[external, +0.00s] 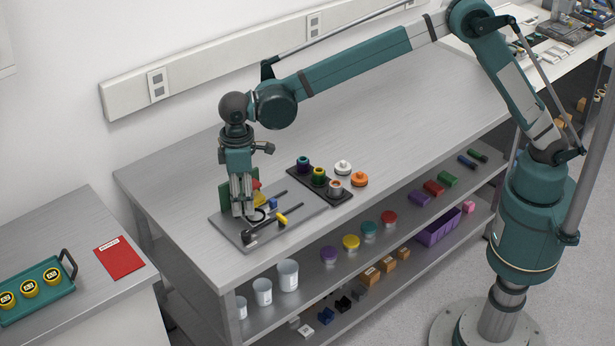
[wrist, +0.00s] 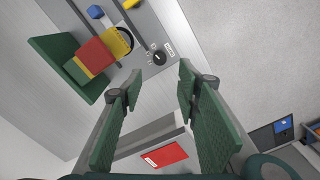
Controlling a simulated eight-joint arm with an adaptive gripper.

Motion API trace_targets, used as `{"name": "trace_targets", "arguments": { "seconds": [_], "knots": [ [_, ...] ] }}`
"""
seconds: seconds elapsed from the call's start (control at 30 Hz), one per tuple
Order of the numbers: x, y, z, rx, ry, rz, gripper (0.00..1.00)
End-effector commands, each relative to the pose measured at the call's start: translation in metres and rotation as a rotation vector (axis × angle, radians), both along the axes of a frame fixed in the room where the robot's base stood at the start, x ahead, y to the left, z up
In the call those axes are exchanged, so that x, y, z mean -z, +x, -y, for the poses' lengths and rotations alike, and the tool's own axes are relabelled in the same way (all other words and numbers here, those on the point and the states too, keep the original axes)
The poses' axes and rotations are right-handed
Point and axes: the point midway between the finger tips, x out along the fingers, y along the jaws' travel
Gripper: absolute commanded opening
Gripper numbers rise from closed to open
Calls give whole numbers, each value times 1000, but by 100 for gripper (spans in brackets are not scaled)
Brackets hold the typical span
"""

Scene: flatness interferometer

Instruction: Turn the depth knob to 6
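The depth knob (wrist: 160,58) is a small round black dial with tick marks around it, on the grey instrument plate (wrist: 150,22). A small white label (wrist: 169,48) is beside it. The numbers are too small to read, so the setting cannot be told. My gripper (wrist: 160,73) is open and empty, with its green-padded fingers pointing towards the plate. In the wrist view the knob lies just past the fingertips, between their lines and apart from both. In the external view my gripper (external: 241,213) is upright over the plate's left part.
A green panel (wrist: 68,68) and a red-and-yellow block (wrist: 98,55) stand close left of the knob in the wrist view. A dark rack (external: 325,189) with coloured parts is behind the plate. The bench (external: 400,140) to the right is clear. A red booklet (external: 119,258) lies left.

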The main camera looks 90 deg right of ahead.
Motion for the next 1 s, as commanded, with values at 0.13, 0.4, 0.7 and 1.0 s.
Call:
{"name": "trace_targets", "arguments": {
  "seconds": [0.13, 0.4, 0.7, 1.0],
  "knots": [
    [0, 1, 0, -22, -1, 0, 33],
    [10, 2, -2, -125, -7, 3, 33],
    [28, 0, -2, -260, -14, 6, 33],
    [39, -2, -1, -313, -18, 6, 33]
  ]
}}
